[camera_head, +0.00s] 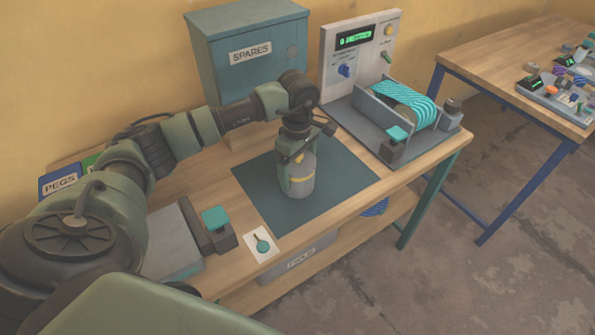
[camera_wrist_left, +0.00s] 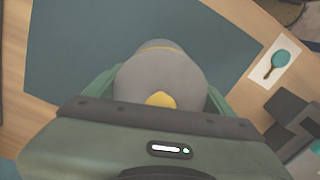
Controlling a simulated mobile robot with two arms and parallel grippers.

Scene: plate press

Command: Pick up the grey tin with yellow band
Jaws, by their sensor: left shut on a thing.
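The grey tin with a yellow band (camera_head: 299,183) stands upright on the dark teal mat (camera_head: 345,170) in the head view. My left gripper (camera_head: 296,165) reaches down over it from above and is shut on it, with its fingers on the tin's sides. In the left wrist view the tin's grey rounded top (camera_wrist_left: 160,75) fills the space between the green fingers, with a yellow patch near the palm. The tin's base looks to be at the mat; I cannot tell whether it touches. My right gripper is not in view.
A teal spares cabinet (camera_head: 250,75) and a machine with a ribbed turquoise belt (camera_head: 400,105) stand behind the mat. A white card with a paddle picture (camera_head: 261,244) lies in front, beside a dark block with a teal top (camera_head: 215,218). The mat's right side is clear.

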